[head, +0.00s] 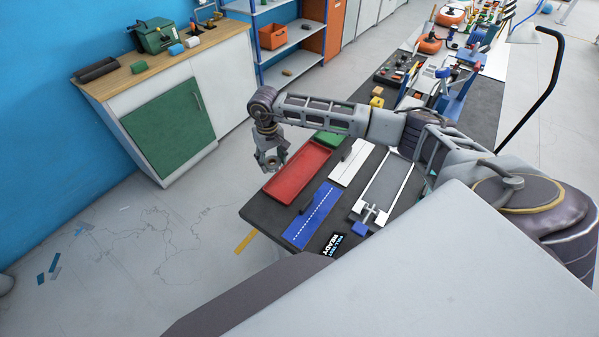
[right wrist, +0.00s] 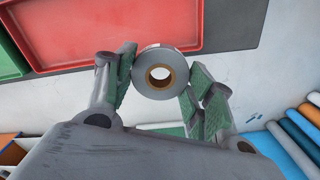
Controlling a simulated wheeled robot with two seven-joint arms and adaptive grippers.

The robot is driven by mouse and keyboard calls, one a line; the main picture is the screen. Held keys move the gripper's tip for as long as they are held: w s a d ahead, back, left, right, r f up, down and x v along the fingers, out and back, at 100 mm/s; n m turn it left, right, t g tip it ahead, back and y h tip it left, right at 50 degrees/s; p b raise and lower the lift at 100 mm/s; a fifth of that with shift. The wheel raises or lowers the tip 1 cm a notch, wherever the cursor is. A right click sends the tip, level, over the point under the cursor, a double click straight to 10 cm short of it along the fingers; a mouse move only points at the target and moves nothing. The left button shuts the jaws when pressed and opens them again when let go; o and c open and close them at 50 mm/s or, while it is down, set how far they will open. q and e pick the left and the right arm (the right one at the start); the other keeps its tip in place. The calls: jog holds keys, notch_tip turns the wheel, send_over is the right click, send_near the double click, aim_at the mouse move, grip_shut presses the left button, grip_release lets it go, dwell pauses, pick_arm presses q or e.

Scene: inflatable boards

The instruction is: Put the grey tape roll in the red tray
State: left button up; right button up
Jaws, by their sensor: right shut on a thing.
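The grey tape roll (right wrist: 147,60), with a brown core, sits between the two fingers of my right gripper (right wrist: 160,82), which is shut on it. In the head view my right gripper (head: 271,160) hangs just left of the red tray (head: 293,178), near the table's edge, with the roll small between its fingertips. In the right wrist view the red tray (right wrist: 110,25) lies beyond the roll, at the top. The part of the tray that shows looks empty. My left gripper is not in view.
A green tray (head: 330,138) lies behind the red tray. A blue board (head: 312,215) and a white board (head: 351,163) lie to its right on the dark table (head: 262,208). Several rolled sheets (right wrist: 290,135) show at lower right in the wrist view.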

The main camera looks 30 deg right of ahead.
jog(key=shift+m, duration=0.7)
jog(key=s+d, duration=0.1)
jog(key=d, duration=0.1)
jog(key=s+d+f, duration=0.1)
jog(key=d, duration=0.2)
jog(key=s+d, duration=0.1)
jog(key=d, duration=0.1)
jog(key=shift+s+d+f+b, duration=0.1)
jog(key=shift+d+f+b, duration=0.05)
jog(key=shift+f+b, duration=0.15)
jog(key=shift+s+d+r+m, duration=0.1)
jog(key=shift+d+r+m, duration=0.25)
jog(key=shift+m, duration=0.35)
jog(key=r+m, duration=0.1)
jog(key=m, duration=0.7)
jog(key=r+m, duration=0.1)
jog(key=m, duration=0.8)
jog(key=a+r+m, duration=0.1)
jog(key=m, duration=0.8)
jog(key=shift+r, duration=0.2)
jog(key=shift+f+p, duration=0.5)
jog(key=shift+f, duration=2.65)
